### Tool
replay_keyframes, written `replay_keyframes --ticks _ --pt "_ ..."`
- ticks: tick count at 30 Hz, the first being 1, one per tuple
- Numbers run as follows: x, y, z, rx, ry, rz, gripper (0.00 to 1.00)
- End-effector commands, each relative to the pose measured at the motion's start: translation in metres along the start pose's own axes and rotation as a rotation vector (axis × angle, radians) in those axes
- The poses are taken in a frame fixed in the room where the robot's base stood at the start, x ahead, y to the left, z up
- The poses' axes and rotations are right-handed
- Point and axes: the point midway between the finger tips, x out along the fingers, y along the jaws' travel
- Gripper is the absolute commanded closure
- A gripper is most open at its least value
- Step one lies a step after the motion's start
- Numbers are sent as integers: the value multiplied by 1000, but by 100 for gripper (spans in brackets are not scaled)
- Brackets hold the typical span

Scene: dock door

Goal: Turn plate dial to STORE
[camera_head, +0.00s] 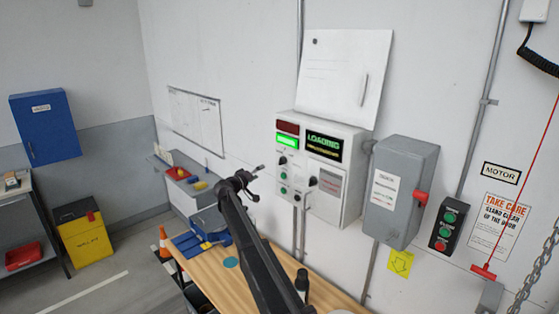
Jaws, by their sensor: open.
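A white control box (350,209) with its lid raised is on the wall at the picture's centre right. Its screen (324,146) reads LOADING in green, and a green lamp (287,141) is lit at its upper left. Small dark knobs sit on its front, one near the middle (312,181) and one at the upper left (283,160). Their labels are too small to read, so I cannot tell which is the plate dial or where it points. My gripper (256,185) is open and empty, left of the box in the picture and apparently apart from it.
A wooden bench (233,282) lies below, with a blue item (204,240) on it. A grey switch box (401,190) with a red handle and a black button station (446,226) are to the right. A red pull cord (523,190) hangs at the far right.

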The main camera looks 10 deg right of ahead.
Motion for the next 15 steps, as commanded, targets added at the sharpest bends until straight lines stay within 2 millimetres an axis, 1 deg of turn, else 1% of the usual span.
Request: replay_keyframes --ticks 9,15 --pt "0 0 1 0 -1 -1 14" --pt "7 -1 0 0 -1 -2 14"
